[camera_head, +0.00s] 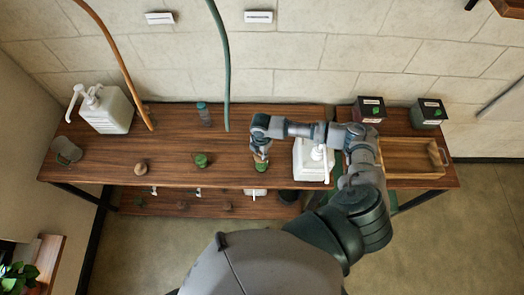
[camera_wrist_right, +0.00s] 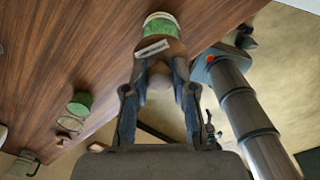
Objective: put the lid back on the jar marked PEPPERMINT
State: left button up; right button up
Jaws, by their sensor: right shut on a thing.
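My right gripper (camera_head: 260,150) is over the front part of the table, right above a jar with green contents (camera_head: 262,167). In the right wrist view the gripper (camera_wrist_right: 160,92) is shut on the round knob of a brown lid (camera_wrist_right: 172,48). The lid lines up with the jar (camera_wrist_right: 160,24); I cannot tell whether it rests on the rim or hovers just over it. A pale label (camera_wrist_right: 152,48) shows there, too small to read. Another green jar (camera_head: 201,160) and a brown one (camera_head: 140,168) stand to the left. My left gripper is out of view.
A white pump container (camera_head: 308,163) stands close to the right of the gripper; another (camera_head: 107,112) is at the back left. A teal-capped bottle (camera_head: 204,114), hanging hoses (camera_head: 222,60), two dark boxes (camera_head: 370,109) and a wooden tray (camera_head: 402,153) are around.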

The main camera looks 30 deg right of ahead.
jog(key=shift+a, duration=0.1)
jog(key=o, duration=1.5)
jog(key=shift+r, duration=3.5)
grip_shut()
